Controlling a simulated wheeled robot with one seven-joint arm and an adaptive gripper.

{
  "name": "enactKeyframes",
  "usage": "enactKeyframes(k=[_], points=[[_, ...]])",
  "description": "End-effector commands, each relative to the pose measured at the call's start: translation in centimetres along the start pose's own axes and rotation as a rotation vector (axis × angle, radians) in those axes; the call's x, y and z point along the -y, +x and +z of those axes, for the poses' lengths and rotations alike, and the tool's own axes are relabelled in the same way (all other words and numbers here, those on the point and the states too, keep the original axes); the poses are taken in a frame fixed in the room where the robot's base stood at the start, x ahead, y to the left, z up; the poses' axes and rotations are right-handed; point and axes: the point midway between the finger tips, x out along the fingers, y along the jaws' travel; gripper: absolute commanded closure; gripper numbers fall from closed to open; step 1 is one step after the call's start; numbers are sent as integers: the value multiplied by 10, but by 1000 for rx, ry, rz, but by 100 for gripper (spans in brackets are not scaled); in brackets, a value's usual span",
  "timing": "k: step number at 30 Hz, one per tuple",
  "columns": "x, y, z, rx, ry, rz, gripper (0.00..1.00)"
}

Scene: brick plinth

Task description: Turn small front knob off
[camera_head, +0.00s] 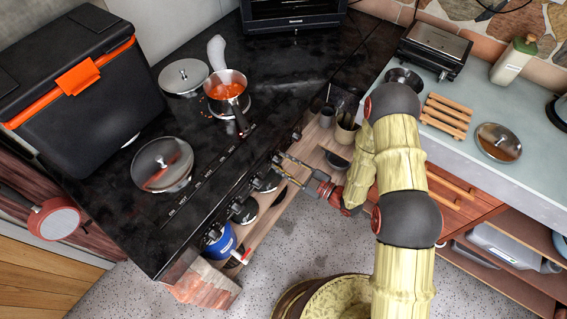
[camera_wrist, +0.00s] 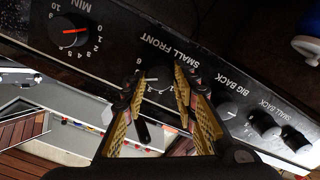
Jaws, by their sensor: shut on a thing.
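The small front knob (camera_wrist: 160,86) is a dark round knob on the black stove panel, below the upside-down label "SMALL FRONT" in the wrist view. My gripper (camera_wrist: 160,82) has its yellow-and-black fingers on either side of the knob and is shut on it. A short white mark shows between the fingers, near the digit 6; the exact knob setting is hard to read. In the head view my gripper (camera_head: 282,162) reaches the stove's front edge from the right, and the gripped knob is hidden or too small to make out.
A knob with a red pointer (camera_wrist: 70,31) sits left on the panel; the big back knob (camera_wrist: 229,112) and small back knob (camera_wrist: 264,125) sit right. A saucepan with orange contents (camera_head: 228,90) stands on the stove (camera_head: 200,150), its handle towards the front.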

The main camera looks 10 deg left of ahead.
Motion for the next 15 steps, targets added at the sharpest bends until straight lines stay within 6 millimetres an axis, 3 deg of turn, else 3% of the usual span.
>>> enactKeyframes(k=[8, 15], points=[[1, 0, 0, 1, -60, -1, 97], [1, 0, -1, 1, -223, -1, 97]])
